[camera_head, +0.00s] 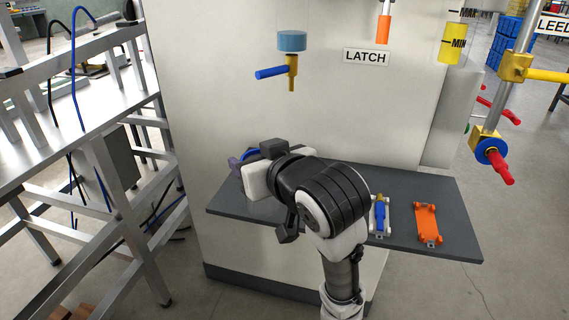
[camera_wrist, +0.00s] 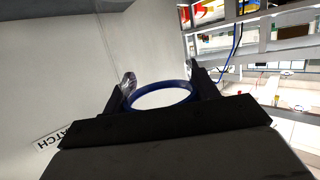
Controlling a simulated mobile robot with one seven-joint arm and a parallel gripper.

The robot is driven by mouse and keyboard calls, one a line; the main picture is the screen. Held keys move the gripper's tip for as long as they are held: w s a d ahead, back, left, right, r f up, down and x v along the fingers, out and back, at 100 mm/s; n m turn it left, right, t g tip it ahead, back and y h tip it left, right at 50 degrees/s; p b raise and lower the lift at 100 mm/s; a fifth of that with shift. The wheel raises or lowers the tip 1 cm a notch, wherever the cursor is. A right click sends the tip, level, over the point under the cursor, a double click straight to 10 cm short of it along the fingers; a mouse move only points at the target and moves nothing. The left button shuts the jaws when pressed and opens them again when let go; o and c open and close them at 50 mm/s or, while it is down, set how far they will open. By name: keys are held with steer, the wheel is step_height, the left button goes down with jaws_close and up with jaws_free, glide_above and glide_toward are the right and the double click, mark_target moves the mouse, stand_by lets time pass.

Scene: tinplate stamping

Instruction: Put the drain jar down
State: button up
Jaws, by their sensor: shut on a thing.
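The drain jar (camera_head: 235,163) shows in the head view as a small clear, bluish piece at the left end of the grey shelf (camera_head: 450,190), mostly hidden behind my gripper (camera_head: 246,170). In the wrist view, the jar's blue rim (camera_wrist: 160,98) forms a ring between the two fingers of my gripper (camera_wrist: 160,85), one on each side. My gripper is shut on the jar. I cannot tell whether the jar's base touches the shelf.
A brass drain valve (camera_head: 292,72) with a blue lever sticks out of the white cabinet above the shelf. A metal frame (camera_head: 110,150) stands to the left.

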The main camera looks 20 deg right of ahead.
steer(key=r+p, duration=0.1)
steer(key=p, duration=0.2)
steer(key=shift+w+d, duration=0.35)
steer(key=p, duration=0.3)
steer(key=w+p, duration=0.1)
steer(key=p, duration=0.2)
steer(key=shift+w+d+f, duration=0.1)
steer(key=shift+d, duration=0.25)
steer(key=w+d+p, duration=0.2)
steer(key=w+d, duration=0.7)
steer(key=w, duration=0.5)
steer(key=f, duration=0.4)
steer(key=f+p, duration=0.1)
steer(key=f, duration=0.2)
steer(key=shift+d, duration=0.25)
steer(key=shift+w+d+f+p, duration=0.1)
steer(key=shift+w+f+p, duration=0.05)
steer(key=shift+f+p, duration=0.15)
steer(key=shift+f, duration=0.1)
